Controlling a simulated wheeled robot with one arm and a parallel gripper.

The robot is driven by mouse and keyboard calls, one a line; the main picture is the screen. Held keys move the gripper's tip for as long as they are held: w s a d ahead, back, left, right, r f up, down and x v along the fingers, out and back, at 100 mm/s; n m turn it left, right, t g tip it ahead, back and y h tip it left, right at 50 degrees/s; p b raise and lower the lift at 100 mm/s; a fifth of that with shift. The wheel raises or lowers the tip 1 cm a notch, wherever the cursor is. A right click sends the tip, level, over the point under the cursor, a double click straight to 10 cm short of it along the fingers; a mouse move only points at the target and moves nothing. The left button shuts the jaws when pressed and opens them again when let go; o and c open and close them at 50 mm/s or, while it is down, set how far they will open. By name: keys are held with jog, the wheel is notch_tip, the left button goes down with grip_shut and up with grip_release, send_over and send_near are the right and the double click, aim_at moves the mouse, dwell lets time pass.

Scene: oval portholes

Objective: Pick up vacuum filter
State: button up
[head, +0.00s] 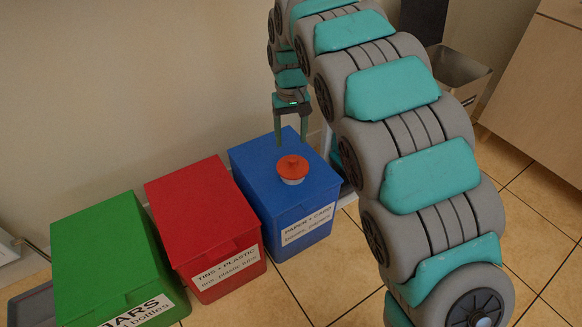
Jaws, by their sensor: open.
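The likely vacuum filter (292,168) is a small round piece with an orange-red top, a knob and a pale lower part. It rests on the lid of the blue bin (253,163), near the front right of the lid. My gripper (293,141) hangs at the end of my arm above the back of the blue lid, fingers pointing down. It is open and empty, behind the filter in the picture and apart from it. The exact height of the fingertips above the lid is hard to tell.
A red bin (203,210) and a green bin (105,255) stand in a row left of the blue one, all with labels. A wall is close behind them. An open grey container (462,75) and a wooden cabinet (540,80) are at the right. Tiled floor is clear in front.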

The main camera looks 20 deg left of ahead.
aim_at(293, 158)
jog(key=f, duration=0.4)
jog(key=f+b, duration=0.1)
jog(key=f, duration=0.1)
jog(key=shift+s+d+f, duration=0.25)
jog(key=shift+d+f, duration=0.05)
jog(key=shift+c, duration=0.3)
grip_shut()
dwell(0.8)
